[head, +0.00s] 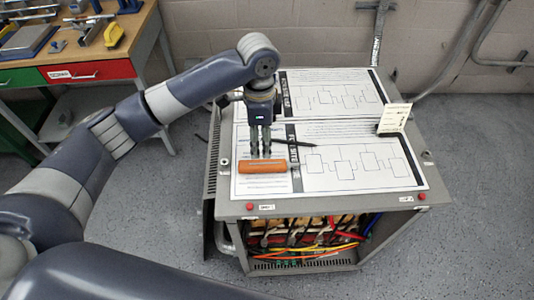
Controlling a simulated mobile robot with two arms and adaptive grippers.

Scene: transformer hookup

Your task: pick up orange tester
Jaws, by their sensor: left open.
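The orange tester (263,167) is a short orange cylinder-like piece lying on the left part of the front diagram sheet, on top of the grey transformer box (330,204). My left gripper (260,155) comes down from above, its fingers pointing down just behind the tester in the picture. It is open and holds nothing. Whether the fingertips touch the tester or hang above it is hard to tell. My right gripper is not in view.
A dark pen-like item (305,145) lies just right of the gripper. A small upright card (394,118) stands at the box's right. Colored wires (310,240) fill the open front below. A workbench with tools and a red drawer (88,71) stands at the far left.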

